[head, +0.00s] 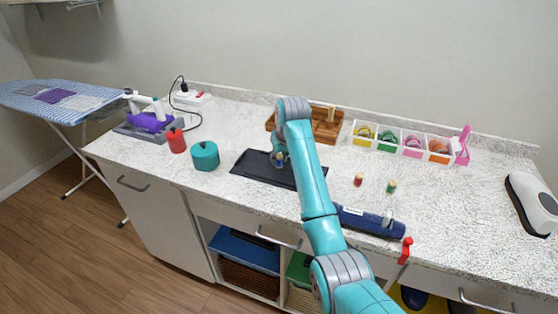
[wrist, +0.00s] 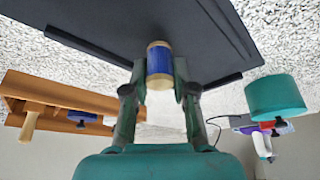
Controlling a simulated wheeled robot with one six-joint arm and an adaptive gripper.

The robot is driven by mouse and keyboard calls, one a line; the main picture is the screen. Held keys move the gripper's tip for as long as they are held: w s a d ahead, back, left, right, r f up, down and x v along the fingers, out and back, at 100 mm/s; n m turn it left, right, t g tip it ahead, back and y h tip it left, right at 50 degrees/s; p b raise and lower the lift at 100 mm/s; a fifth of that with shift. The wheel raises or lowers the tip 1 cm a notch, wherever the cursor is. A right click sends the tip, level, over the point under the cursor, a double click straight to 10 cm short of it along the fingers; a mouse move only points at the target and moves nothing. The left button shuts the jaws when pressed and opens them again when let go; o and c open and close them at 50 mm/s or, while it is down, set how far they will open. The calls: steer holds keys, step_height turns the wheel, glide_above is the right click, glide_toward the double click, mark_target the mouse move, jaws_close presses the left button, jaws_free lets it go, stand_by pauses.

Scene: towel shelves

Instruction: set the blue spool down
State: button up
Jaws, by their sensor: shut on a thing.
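The blue spool (wrist: 159,66), with pale wooden ends, is held between the two fingers of my gripper (wrist: 160,86) in the wrist view. In the head view my gripper (head: 279,161) is over the dark tray (head: 252,163), and only a little of the spool shows there. The tray also fills the upper middle of the wrist view (wrist: 150,22). I cannot tell whether the spool touches the tray.
A wooden rack (head: 323,130) stands behind the tray. A teal canister (head: 205,157) and a red one (head: 177,141) stand left. Red (head: 358,180) and green (head: 391,187) spools stand right, with a dark blue case (head: 370,221) nearer the front edge.

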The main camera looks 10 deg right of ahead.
steer(key=shift+f, duration=0.7)
steer(key=o, duration=0.8)
steer(key=shift+f, duration=0.1)
steer(key=v, duration=1.2)
steer(key=shift+d, duration=0.1)
